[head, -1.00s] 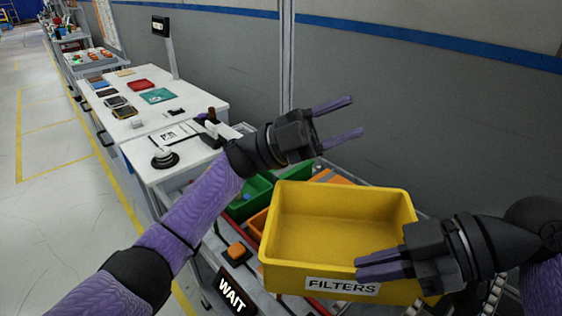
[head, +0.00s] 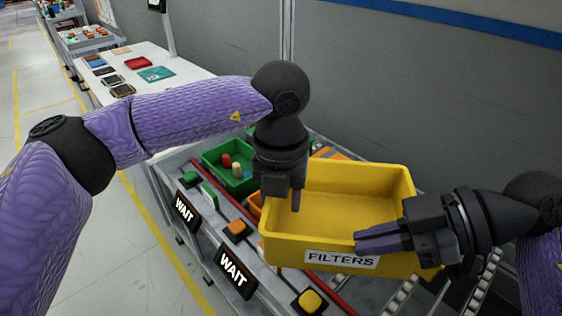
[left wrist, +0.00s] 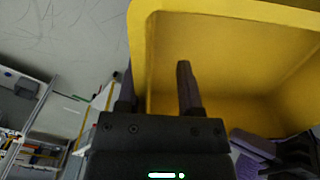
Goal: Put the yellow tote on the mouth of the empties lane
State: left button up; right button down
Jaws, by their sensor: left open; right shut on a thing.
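The yellow tote (head: 337,215), empty and labelled FILTERS, is held above the rack in the head view; its wall also shows in the left wrist view (left wrist: 137,45). My right gripper (head: 375,242) is shut on the tote at its front right. My left gripper (head: 287,200) is open and points down at the tote's left wall. In the left wrist view its fingers (left wrist: 156,92) straddle that wall, one inside and one outside, with a gap. A roller lane (head: 478,282) shows at the lower right; no sign naming it as the empties lane is visible.
A green bin (head: 228,178) with small parts stands left of the tote. WAIT signs (head: 235,271) and orange and yellow buttons (head: 309,300) line the rack's front edge. A white table (head: 190,77) stands further back, and a grey wall rises behind.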

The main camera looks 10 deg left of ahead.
pick_arm(q)
jog(key=shift+f, duration=0.9)
grip_shut()
jog(key=shift+d, duration=0.1)
jog(key=shift+r, duration=0.1)
dwell(0.5)
pick_arm(e)
jog(key=c, duration=0.7)
grip_release()
